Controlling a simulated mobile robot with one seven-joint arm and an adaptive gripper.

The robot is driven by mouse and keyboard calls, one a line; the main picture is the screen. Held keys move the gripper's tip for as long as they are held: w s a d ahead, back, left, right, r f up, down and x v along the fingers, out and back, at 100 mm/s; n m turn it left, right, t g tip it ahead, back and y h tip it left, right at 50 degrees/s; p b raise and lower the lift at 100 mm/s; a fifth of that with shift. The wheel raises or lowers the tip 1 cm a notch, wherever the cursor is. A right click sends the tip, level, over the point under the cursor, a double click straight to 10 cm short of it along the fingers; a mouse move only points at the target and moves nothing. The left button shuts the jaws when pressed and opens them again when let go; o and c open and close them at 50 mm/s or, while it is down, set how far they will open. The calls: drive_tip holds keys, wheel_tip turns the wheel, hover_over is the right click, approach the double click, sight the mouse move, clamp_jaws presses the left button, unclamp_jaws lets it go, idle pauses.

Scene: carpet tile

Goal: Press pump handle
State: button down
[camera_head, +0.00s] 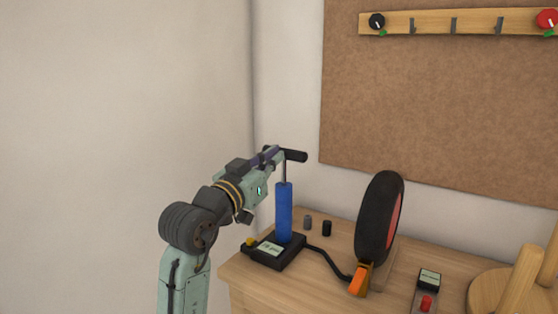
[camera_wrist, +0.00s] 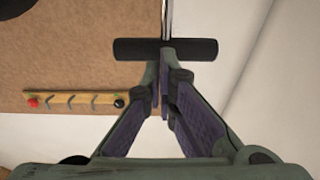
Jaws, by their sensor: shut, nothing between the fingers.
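The pump has a blue cylinder (camera_head: 284,212) standing upright on a black base (camera_head: 273,250) with a pale label. A thin rod rises from the cylinder to a black crossbar handle (camera_head: 296,156), which stands well above the cylinder. My gripper (camera_head: 277,153) is shut and empty, with its fingertips at the handle. In the wrist view the handle (camera_wrist: 190,49) lies across the shut fingertips (camera_wrist: 165,62), with the rod (camera_wrist: 166,18) beyond it. I cannot tell whether the fingertips touch the handle.
A black hose runs from the pump to an orange clip (camera_head: 358,280) by an upright black wheel (camera_head: 379,218) on the wooden table (camera_head: 316,290). Two small dark caps (camera_head: 317,226) stand behind the hose. A hook rail (camera_head: 455,22) hangs on the wall board.

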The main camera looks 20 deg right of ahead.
drive_tip(key=b+v, duration=0.1)
drive_tip(key=v, duration=0.5)
drive_tip(key=shift+a+f, duration=0.2)
drive_tip(key=shift+s, duration=0.15)
idle(0.9)
